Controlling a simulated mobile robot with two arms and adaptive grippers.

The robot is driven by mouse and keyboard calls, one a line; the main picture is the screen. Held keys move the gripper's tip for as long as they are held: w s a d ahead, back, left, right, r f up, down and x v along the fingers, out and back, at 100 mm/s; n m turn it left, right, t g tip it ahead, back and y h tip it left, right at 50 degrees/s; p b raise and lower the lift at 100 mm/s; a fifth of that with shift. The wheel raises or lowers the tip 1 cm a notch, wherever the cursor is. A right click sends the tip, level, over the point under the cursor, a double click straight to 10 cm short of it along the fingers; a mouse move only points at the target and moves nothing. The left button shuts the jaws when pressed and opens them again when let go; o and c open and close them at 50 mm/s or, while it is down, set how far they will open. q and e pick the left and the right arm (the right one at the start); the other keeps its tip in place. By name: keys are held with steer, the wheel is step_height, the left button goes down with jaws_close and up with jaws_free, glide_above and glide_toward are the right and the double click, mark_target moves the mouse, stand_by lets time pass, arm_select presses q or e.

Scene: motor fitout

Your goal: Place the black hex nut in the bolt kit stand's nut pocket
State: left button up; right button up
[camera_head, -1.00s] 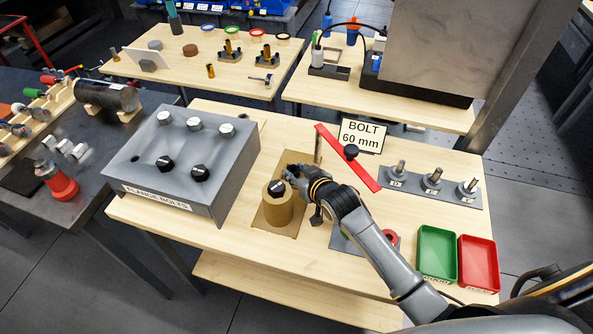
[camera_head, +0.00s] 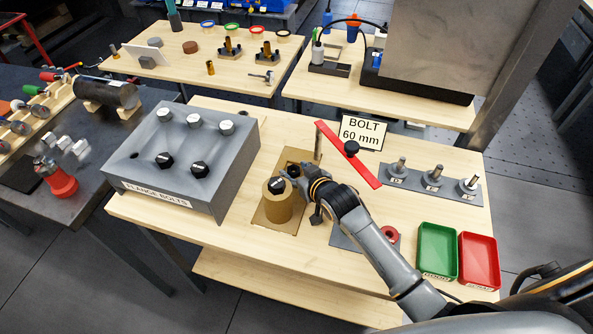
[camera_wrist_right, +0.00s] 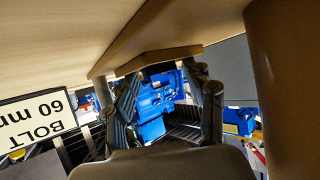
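A black hex piece (camera_head: 277,186) sits on top of a tan cylinder (camera_head: 278,208) on a brown plate (camera_head: 288,232); I cannot tell whether it is the nut or a bolt head. My right gripper (camera_head: 288,172) is right beside it, at the cylinder's far right side. In the right wrist view its fingers (camera_wrist_right: 166,85) are spread, with nothing visible held between them. A grey plate with a red ring (camera_head: 391,234) lies partly hidden under my right arm. I cannot make out the nut pocket. My left gripper is not in view.
A grey flange bolts block (camera_head: 225,170) stands left of the cylinder. A red bar (camera_head: 347,157) with a black knob and a 60 mm bolt sign (camera_head: 362,134) are behind. Pegs on a grey base (camera_head: 432,180), a green tray (camera_head: 421,272) and a red tray (camera_head: 463,281) lie right.

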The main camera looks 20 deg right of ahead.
steer(key=shift+s+r, duration=0.15)
steer(key=shift+r, duration=0.55)
steer(key=v, duration=1.1)
steer(key=shift+s+r, duration=0.2)
steer(key=shift+s, duration=0.1)
steer(key=shift+d, duration=0.1)
